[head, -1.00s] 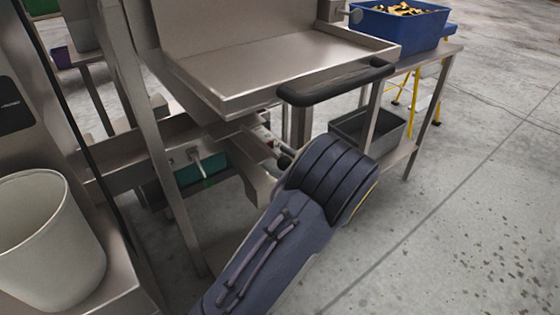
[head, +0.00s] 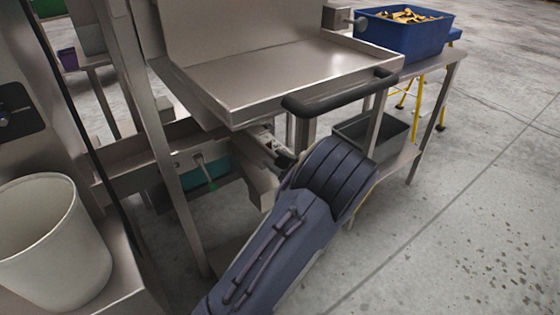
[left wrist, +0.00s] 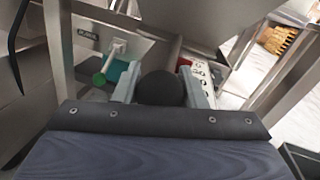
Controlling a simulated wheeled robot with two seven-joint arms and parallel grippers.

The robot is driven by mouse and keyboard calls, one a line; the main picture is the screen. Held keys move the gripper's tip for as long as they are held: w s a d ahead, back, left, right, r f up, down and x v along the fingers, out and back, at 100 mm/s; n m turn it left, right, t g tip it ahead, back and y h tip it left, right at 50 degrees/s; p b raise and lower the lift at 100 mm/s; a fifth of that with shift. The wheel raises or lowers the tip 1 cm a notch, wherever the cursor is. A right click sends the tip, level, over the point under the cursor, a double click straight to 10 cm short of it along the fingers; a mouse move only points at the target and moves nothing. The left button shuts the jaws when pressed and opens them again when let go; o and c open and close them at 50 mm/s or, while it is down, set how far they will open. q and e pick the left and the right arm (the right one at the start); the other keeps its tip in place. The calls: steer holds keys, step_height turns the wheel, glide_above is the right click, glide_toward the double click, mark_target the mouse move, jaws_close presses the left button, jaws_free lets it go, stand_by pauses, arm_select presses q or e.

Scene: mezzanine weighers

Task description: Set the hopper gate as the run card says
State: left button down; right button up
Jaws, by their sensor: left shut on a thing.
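My left gripper (head: 286,160) reaches under the steel hopper tray, seen mostly from behind its dark blue wrist in the head view. In the left wrist view its two grey fingers are closed on either side of a black ball knob (left wrist: 161,89). Behind the right finger is a pale plate with a row of dark holes and a red part (left wrist: 201,72). The plate also shows in the head view (head: 270,143). I see no readable run card.
The steel tray (head: 270,75) with a black bar handle (head: 340,97) overhangs my left arm. Frame legs stand close on the left. A white bucket (head: 50,240) is at the near left. A side table holds a blue bin (head: 405,38), with a grey bin (head: 375,132) below. Floor at right is clear.

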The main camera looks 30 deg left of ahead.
arm_select(q)
steer(key=c, duration=0.9)
jaws_free()
steer(key=shift+d, duration=0.1)
steer(key=shift+d, duration=0.4)
steer(key=d, duration=0.2)
steer(key=s+d+p, duration=0.1)
steer(key=d, duration=0.1)
steer(key=d+p, duration=0.1)
steer(key=d, duration=0.1)
steer(key=shift+s+d, duration=0.3)
steer(key=shift+d, duration=0.05)
